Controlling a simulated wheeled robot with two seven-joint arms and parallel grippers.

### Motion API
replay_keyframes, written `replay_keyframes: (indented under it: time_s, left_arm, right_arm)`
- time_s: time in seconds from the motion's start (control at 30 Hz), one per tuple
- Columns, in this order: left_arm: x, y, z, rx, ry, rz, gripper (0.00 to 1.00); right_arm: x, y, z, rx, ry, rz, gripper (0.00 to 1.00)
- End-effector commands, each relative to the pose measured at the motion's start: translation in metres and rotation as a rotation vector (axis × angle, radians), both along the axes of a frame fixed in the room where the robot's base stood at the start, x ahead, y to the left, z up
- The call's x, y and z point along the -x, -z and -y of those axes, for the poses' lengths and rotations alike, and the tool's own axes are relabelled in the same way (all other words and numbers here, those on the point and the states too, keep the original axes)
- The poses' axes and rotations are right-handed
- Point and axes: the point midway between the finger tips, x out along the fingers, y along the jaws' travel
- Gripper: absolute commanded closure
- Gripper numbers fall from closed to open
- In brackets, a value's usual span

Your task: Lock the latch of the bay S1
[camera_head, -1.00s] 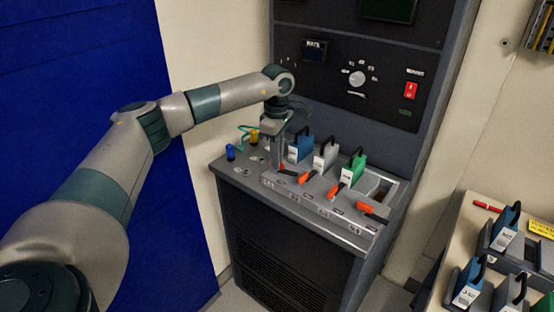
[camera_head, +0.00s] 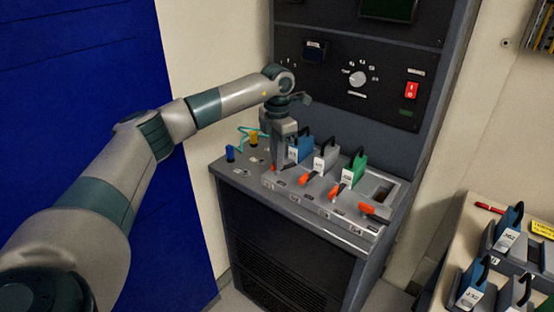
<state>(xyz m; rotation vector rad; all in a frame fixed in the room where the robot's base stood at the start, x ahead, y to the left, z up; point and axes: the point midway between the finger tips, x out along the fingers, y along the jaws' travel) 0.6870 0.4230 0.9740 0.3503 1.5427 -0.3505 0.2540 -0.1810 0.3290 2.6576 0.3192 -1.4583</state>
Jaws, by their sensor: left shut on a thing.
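The bay S1 is the leftmost of a row on the sloped console top, and a blue module (camera_head: 304,147) with a black handle stands in it. Its orange latch (camera_head: 274,167) shows only as a small piece at my gripper's fingertips. My left gripper (camera_head: 276,163) points down in front of the blue module and is shut on this latch. The gripper hides most of the latch and part of the bay. My right gripper is not in view.
A grey module (camera_head: 325,160) and a green module (camera_head: 354,170) stand to the right, with orange latches in front. The rightmost bay (camera_head: 378,190) is empty. Blue and yellow plugs (camera_head: 231,153) with a cable are at left. A side table at right holds more modules (camera_head: 507,232).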

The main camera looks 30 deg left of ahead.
Motion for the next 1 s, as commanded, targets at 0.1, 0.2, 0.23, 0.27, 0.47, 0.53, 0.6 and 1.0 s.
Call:
replay_keyframes:
  time_s: [0.1,0.2,0.23,0.27,0.47,0.53,0.6,1.0]
  left_arm:
    - [-0.0009,-0.0017,-0.0002,0.001,-0.102,0.004,1.00]
    - [-0.0008,-0.0018,-0.0003,0.000,-0.179,0.003,1.00]
    - [-0.0008,-0.0019,-0.0003,0.000,-0.199,0.003,1.00]
    - [-0.0008,-0.0019,-0.0004,0.000,-0.218,0.003,1.00]
    - [-0.0008,-0.0022,-0.0005,0.000,-0.311,0.003,1.00]
    - [-0.0009,-0.0023,-0.0005,0.001,-0.331,0.004,1.00]
    - [-0.0009,-0.0024,-0.0006,0.001,-0.342,0.004,1.00]
    - [-0.0012,-0.0027,-0.0006,0.001,-0.353,0.005,1.00]
  right_arm:
    - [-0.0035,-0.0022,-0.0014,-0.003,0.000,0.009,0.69]
    - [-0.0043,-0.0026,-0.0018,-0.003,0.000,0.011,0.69]
    - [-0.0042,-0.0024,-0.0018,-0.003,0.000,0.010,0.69]
    - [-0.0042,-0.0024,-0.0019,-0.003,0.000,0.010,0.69]
    - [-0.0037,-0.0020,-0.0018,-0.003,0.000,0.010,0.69]
    - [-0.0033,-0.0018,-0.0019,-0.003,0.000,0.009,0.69]
    - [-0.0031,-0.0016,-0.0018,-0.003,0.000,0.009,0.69]
    - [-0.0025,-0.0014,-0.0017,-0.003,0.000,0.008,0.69]
